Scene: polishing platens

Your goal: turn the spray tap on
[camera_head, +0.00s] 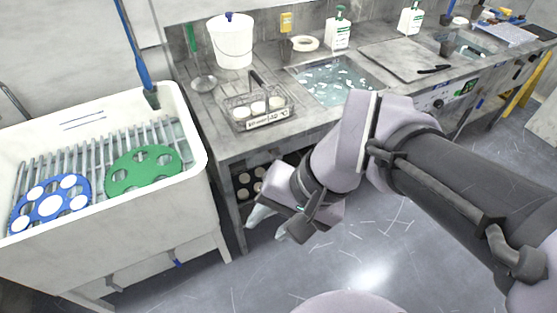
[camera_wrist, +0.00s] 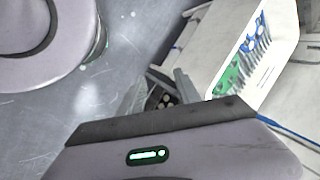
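I cannot clearly pick out the spray tap. A small blue part (camera_head: 177,263) shows under the front of the white trough sink (camera_head: 190,180), and a grey bent pipe (camera_head: 14,103) shows at the far left edge. I cannot tell whether either is the tap. My gripper (camera_head: 272,222) hangs over the floor, right of the trough and in front of the bench. Its two pale fingers look apart, with nothing seen between them. The trough also shows in the wrist view (camera_wrist: 285,28), beyond my gripper.
A blue disc (camera_head: 50,203) and a green disc (camera_head: 143,170) lie on the trough's rack. A long blue-handled tool (camera_head: 135,45) leans at its back corner. The bench holds a white bucket (camera_head: 232,42), a wire caddy (camera_head: 258,108) and a basin (camera_head: 340,82). Floor in front is clear.

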